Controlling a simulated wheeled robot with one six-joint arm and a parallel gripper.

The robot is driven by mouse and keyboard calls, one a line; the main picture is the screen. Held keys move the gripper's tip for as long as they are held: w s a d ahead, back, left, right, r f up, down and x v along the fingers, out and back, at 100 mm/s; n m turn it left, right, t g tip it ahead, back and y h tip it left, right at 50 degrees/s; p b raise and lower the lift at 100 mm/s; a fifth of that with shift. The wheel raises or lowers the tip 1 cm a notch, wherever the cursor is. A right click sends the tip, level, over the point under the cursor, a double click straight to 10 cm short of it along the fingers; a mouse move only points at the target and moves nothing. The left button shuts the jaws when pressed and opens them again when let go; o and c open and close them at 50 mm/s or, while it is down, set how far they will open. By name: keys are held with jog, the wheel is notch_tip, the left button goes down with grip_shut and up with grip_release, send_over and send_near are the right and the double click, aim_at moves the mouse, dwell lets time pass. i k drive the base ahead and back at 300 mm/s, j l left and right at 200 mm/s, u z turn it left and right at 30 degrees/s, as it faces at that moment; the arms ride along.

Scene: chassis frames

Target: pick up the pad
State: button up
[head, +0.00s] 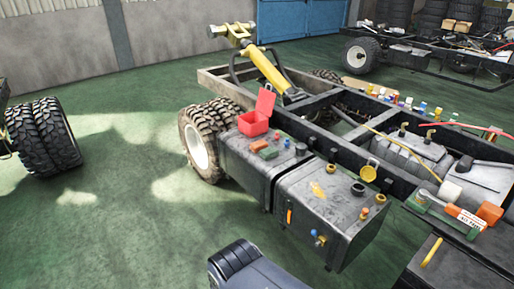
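I cannot tell for certain which thing is the pad. A small flat orange block (258,146) and a green block (268,153) lie side by side on top of the left grey tank (238,165), in front of an open red box (254,122).
The truck chassis (335,120) runs across the right half, with small bottles and jars along its rail. A second tank (330,215) carries caps and small fittings. Double wheels (45,135) stand at the left. Green floor (120,225) between them is clear.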

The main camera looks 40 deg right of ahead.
aim_at(268, 153)
jog(key=z, duration=1.75)
